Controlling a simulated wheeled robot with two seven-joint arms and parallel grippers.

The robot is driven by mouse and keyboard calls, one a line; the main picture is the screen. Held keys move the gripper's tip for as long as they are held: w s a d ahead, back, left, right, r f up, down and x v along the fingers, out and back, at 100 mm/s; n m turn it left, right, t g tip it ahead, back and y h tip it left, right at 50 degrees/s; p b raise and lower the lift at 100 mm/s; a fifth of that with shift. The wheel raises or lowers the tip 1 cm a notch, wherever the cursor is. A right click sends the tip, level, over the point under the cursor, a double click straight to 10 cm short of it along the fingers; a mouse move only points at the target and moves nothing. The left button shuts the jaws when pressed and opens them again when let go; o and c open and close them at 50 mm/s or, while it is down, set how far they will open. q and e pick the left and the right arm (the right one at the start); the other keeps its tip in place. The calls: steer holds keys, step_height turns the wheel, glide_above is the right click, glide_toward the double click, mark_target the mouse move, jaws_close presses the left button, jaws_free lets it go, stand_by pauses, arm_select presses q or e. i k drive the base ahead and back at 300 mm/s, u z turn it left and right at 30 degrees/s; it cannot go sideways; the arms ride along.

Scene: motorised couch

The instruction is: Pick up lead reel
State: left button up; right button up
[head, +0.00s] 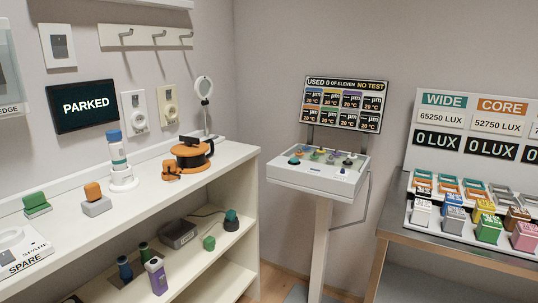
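An orange and black reel (190,163), which looks like the lead reel, sits on the white top (240,152) of the shelf unit on the left, near its far end. A small orange piece (172,170) shows at its front left side, and I cannot tell whether it is attached. Neither of my grippers shows in the head view.
A white bottle with a blue cap (117,155) stands left of the reel, and a round mirror on a stand (204,90) behind it. Lower shelves hold several small items. A white pedestal console (318,178) and a bench with coloured blocks (455,235) stand to the right.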

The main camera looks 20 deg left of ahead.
mark_target(193, 159)
steer(key=z, duration=0.2)
steer(key=i, duration=1.05)
steer(key=u, duration=2.1)
